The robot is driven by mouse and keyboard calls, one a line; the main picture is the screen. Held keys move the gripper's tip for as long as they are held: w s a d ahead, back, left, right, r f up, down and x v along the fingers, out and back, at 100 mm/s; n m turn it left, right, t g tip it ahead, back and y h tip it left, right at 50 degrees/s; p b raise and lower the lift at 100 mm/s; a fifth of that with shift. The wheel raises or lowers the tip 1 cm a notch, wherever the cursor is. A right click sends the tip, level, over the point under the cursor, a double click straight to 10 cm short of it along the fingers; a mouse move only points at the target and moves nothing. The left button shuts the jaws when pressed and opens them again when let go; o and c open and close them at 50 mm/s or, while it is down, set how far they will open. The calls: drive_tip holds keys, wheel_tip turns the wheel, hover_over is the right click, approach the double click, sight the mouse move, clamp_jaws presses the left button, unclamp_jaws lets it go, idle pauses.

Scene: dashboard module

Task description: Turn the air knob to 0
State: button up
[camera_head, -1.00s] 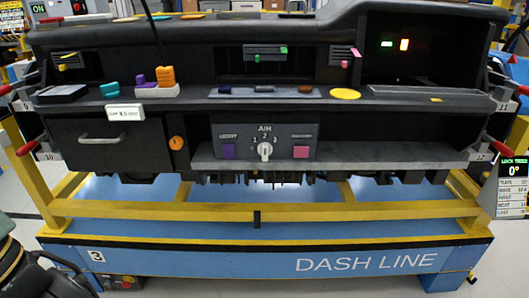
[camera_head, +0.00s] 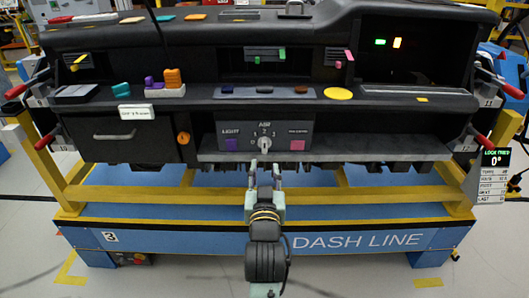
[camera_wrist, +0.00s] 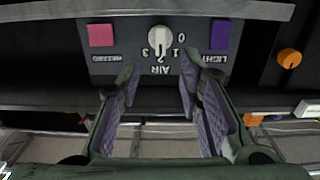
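The white air knob (camera_head: 265,144) sits in the middle of the dark control panel under the dash, below the word AIR. Numbers 0, 1, 2 and 3 curve around it, with 0 at the left in the head view. The knob (camera_wrist: 159,39) shows upside down in the wrist view, with 0 to its right. Its bar stands upright, roughly in line with the 2. My gripper (camera_head: 263,170) is just below and in front of the panel. In the wrist view my gripper (camera_wrist: 158,78) is open and empty, its fingers apart, short of the knob.
A purple LIGHT button (camera_head: 231,144) and a pink HAZARD button (camera_head: 297,145) flank the knob. A grey ledge (camera_head: 375,148) runs beneath the panel. An orange knob (camera_head: 183,138) is to the left. The yellow frame rail (camera_head: 140,193) crosses below.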

sight(265, 147)
drive_tip(key=w, duration=0.9)
drive_tip(key=shift+w, duration=0.3)
clamp_jaws()
